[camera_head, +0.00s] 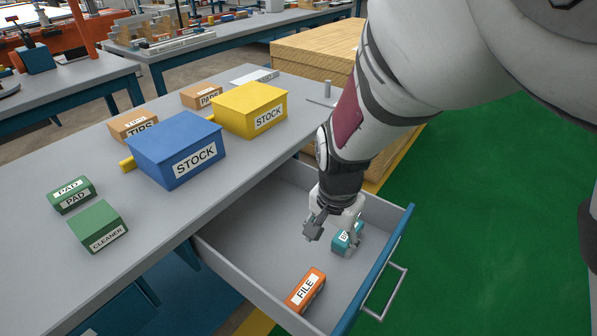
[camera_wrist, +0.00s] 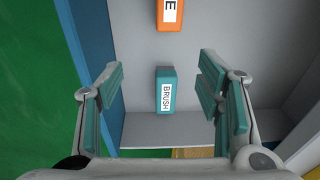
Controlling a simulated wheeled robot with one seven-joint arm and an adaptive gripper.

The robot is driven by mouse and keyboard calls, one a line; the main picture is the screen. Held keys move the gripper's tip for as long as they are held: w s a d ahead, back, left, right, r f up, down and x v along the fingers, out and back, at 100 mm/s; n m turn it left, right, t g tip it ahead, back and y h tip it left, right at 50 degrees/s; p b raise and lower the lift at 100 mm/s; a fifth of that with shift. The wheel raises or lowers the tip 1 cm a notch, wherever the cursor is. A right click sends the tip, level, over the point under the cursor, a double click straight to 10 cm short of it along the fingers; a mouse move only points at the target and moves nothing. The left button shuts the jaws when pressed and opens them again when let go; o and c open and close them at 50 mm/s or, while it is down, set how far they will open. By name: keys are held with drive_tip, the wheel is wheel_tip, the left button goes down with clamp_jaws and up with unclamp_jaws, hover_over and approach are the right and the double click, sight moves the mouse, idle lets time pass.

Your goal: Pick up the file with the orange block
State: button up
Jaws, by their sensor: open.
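The orange block labelled FILE (camera_head: 306,291) lies in the open drawer (camera_head: 245,230), near its front left part in the head view. In the wrist view the orange block (camera_wrist: 170,14) is at the top edge, partly cut off. A teal block labelled BRUSH (camera_head: 346,237) lies in the same drawer, nearer the right end. My gripper (camera_head: 333,238) is open over the drawer, above the teal block. In the wrist view the teal block (camera_wrist: 165,90) shows between the two open fingers of my gripper (camera_wrist: 163,95). The gripper holds nothing.
The drawer's blue front (camera_head: 375,270) has a metal handle (camera_head: 386,294). On the grey bench top (camera_head: 85,160) stand a blue STOCK box (camera_head: 165,150), a yellow STOCK box (camera_head: 250,108), small brown boxes and green blocks. The drawer floor left of my gripper is clear.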

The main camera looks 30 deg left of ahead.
drive_tip(key=g, duration=0.1)
hover_over(305, 288)
wheel_tip(305, 288, down, 2)
drive_tip(key=f+b, duration=0.1)
drive_tip(key=f, duration=0.3)
drive_tip(key=f+b, duration=0.1)
drive_tip(key=f, duration=0.3)
drive_tip(key=shift+s+d, duration=0.1)
drive_tip(key=shift+d, duration=0.1)
drive_tip(key=shift+a+f+b, duration=0.1)
drive_tip(key=shift+f+b, duration=1.05)
drive_tip(key=shift+f, duration=1.8)
drive_tip(key=shift+r, duration=0.1)
clamp_jaws()
wheel_tip(305, 288, up, 10)
drive_tip(key=p, duration=0.3)
